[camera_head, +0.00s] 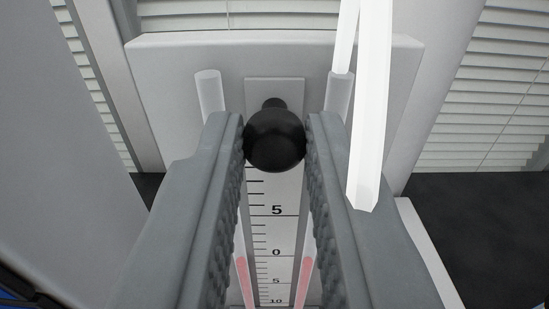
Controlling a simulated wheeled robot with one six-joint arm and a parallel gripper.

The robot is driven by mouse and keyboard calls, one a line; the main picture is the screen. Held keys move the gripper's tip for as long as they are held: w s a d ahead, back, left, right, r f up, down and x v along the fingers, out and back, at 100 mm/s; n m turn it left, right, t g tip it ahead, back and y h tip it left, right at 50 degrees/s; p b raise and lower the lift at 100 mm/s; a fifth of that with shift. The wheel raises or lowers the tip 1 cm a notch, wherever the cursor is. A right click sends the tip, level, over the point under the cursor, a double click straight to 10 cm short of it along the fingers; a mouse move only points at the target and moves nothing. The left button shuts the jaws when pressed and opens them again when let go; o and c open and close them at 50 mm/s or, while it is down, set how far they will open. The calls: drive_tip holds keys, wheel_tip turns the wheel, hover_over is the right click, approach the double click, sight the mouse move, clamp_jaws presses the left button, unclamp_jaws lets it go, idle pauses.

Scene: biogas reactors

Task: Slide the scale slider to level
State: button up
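The scale slider's round black knob (274,140) sits on the scale, above the 5 mark. My gripper (275,145) has one grey ridged finger on each side of the knob. Both fingertips appear to touch the knob's sides, so the gripper looks closed on it. The white scale plate (277,236) runs down between the fingers with black marks 5, 0, 5 and 10. Red liquid columns (305,277) stand in tubes on both sides of the scale, with tops near the 0 mark. The fingers partly hide the tubes.
A pale grey backing panel (180,75) stands behind the scale. A white translucent rod (371,110) hangs down at the right, in front of the right finger in the picture. Louvred blinds (500,85) and dark floor (480,235) lie beyond.

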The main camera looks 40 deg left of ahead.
drive_tip(key=o, duration=0.4)
drive_tip(key=shift+o, duration=0.2)
drive_tip(key=v, duration=1.7)
drive_tip(key=shift+d, duration=0.2)
drive_tip(key=shift+s+r, duration=0.1)
drive_tip(key=shift+s, duration=0.05)
drive_tip(key=s+d+r+m+t+h, duration=0.3)
drive_tip(key=s+r+m+t+h, duration=0.35)
drive_tip(key=s, duration=0.85)
drive_tip(key=s+f+m+g+h, duration=0.1)
drive_tip(key=s+f+h, duration=0.2)
drive_tip(key=s, duration=0.7)
drive_tip(key=s+d+f+m+g+h, duration=0.1)
drive_tip(key=s+f+h, duration=0.2)
drive_tip(key=s, duration=0.7)
wheel_tip(320, 180, down, 2)
drive_tip(key=shift+f, duration=0.1)
